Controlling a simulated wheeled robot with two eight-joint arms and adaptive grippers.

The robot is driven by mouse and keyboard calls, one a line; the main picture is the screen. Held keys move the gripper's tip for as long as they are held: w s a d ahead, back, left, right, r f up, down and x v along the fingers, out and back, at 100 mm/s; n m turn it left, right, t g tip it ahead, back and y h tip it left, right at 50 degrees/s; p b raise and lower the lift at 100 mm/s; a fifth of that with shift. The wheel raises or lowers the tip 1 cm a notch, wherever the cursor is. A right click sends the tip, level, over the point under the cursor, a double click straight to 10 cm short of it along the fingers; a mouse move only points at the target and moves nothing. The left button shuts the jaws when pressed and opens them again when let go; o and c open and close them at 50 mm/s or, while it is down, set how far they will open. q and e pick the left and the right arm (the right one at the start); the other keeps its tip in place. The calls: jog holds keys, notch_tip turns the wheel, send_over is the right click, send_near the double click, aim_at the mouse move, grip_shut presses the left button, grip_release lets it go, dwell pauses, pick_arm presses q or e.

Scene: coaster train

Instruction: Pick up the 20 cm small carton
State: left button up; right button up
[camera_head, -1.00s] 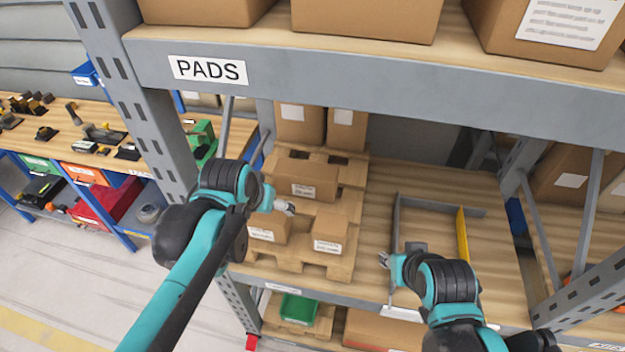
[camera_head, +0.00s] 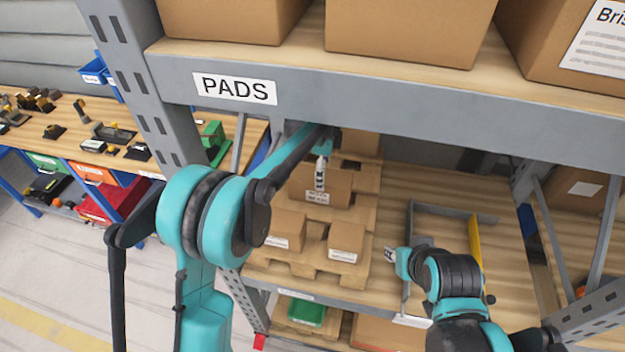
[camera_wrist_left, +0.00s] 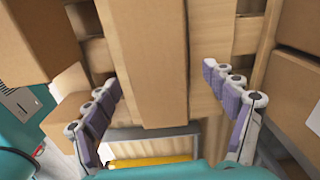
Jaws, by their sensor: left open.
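Several brown cartons stand on a wooden pallet (camera_head: 305,262) on the shelf. A labelled carton (camera_head: 333,186) sits in the middle, with a smaller front-left carton (camera_head: 287,225) and front-right carton (camera_head: 346,238) before it. I cannot read which is the 20 cm one. My left gripper (camera_head: 320,186) points down at the middle carton and covers part of it. In the left wrist view the open fingers (camera_wrist_left: 160,78) appear on either side of a carton (camera_wrist_left: 148,50), with gaps; their depth beside it is unclear. My right gripper (camera_head: 391,255) is over the shelf, right of the pallet.
The grey shelf beam with the PADS sign (camera_head: 235,89) crosses above my left forearm, with large cartons (camera_head: 408,30) on top. A grey frame with a yellow bar (camera_head: 475,246) lies on the shelf at right. A rack upright (camera_head: 128,75) stands at left.

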pick_arm(q)
jog(key=shift+w+a+f+m, duration=0.2)
jog(key=shift+a+m, duration=0.1)
jog(key=shift+m, duration=0.1)
jog(key=shift+f, duration=0.35)
jog(key=shift+s+f+b, duration=0.1)
jog(key=shift+f+b, duration=0.2)
jog(key=shift+f, duration=0.65)
notch_tip(320, 180, down, 5)
jog(key=shift+s+f+b, duration=0.15)
jog(key=shift+b, duration=0.55)
jog(key=c, duration=1.8)
jog(key=shift+r, duration=0.2)
